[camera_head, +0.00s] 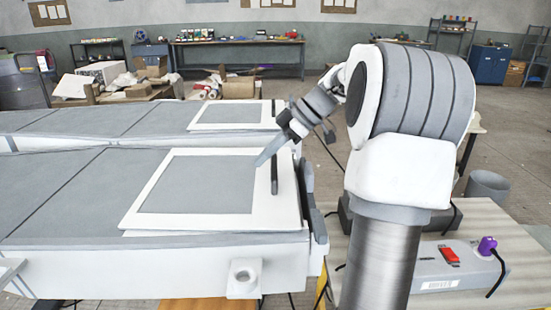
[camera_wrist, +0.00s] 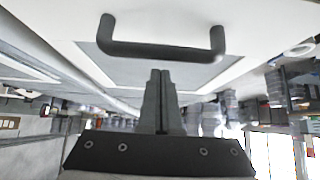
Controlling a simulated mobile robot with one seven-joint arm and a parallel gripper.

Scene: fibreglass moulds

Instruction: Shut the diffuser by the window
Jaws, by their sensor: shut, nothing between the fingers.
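A near white-framed panel with a grey centre (camera_head: 200,185) lies on the long grey and white body, with a dark bar handle (camera_head: 274,173) along its right side. A second such panel (camera_head: 230,115) lies farther back, also with a dark bar at its right. I cannot tell which is the diffuser by the window, or how far either is open. My gripper (camera_head: 260,160) is shut and empty, above the near panel, close to its handle. In the wrist view, a dark handle (camera_wrist: 160,50) spans beyond the shut fingertips (camera_wrist: 160,72), with no clear contact.
A light table (camera_head: 480,225) at right carries a grey box (camera_head: 435,272) with a red switch and purple plug. A grey bin (camera_head: 488,188) stands behind it. Cardboard boxes (camera_head: 240,87) and a workbench (camera_head: 237,42) stand at the back. Bright panes (camera_wrist: 270,153) show at lower right.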

